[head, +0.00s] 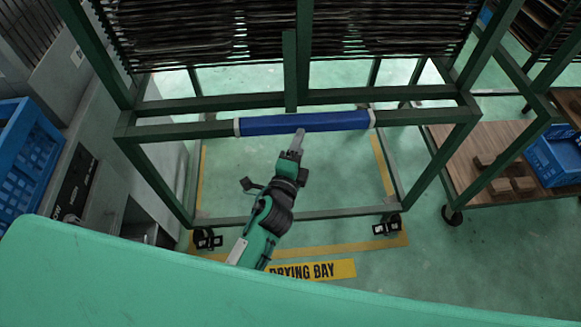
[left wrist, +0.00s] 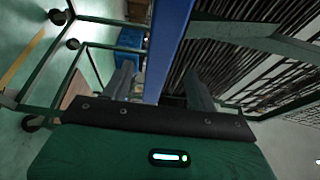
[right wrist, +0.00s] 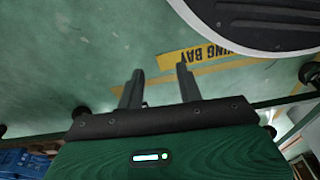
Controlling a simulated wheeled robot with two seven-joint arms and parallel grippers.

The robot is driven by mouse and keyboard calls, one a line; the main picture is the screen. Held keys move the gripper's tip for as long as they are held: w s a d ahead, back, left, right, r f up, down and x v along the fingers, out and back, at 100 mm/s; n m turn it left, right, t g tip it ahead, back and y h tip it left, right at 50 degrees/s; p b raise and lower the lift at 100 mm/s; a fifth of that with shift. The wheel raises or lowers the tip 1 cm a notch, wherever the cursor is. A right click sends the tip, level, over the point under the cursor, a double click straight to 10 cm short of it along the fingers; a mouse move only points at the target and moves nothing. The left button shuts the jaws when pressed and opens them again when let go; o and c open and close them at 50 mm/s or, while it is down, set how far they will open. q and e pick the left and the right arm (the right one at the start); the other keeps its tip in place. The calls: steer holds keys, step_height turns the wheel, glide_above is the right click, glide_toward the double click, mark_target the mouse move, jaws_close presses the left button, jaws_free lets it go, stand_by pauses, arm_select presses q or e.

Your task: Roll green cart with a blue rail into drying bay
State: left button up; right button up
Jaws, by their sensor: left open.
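The green cart (head: 290,103) stands in front of me, loaded with dark trays. Its blue rail (head: 305,123) runs across the near side between two pale end collars. The drying bay is a yellow outline (head: 381,165) on the floor beneath the cart, with a "DRYING BAY" label (head: 315,270) at its near edge. The cart's near casters stand close to the near yellow line. My left gripper (head: 299,139) is at the rail's middle. In the left wrist view, the blue rail (left wrist: 168,45) passes between its parted fingers. My right gripper (right wrist: 160,84) is open and empty, outside the head view.
A wheeled table (head: 500,150) with brown blocks and a blue crate (head: 555,158) stands to the right. Grey cabinets (head: 75,120) and a blue crate (head: 25,160) line the left. Green floor (head: 450,240) is clear at the front right.

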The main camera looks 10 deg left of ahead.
arm_select(q)
steer(key=s, duration=0.6)
steer(key=shift+s+a+b, duration=0.35)
steer(key=shift+s+b, duration=0.05)
steer(key=shift+b, duration=0.05)
arm_select(e)
steer(key=r, duration=0.1)
steer(key=w+r, duration=0.1)
steer(key=a+r, duration=0.1)
steer(key=shift+w+r, duration=0.2)
steer(key=shift+w, duration=0.15)
arm_select(q)
steer(key=shift+f, duration=0.1)
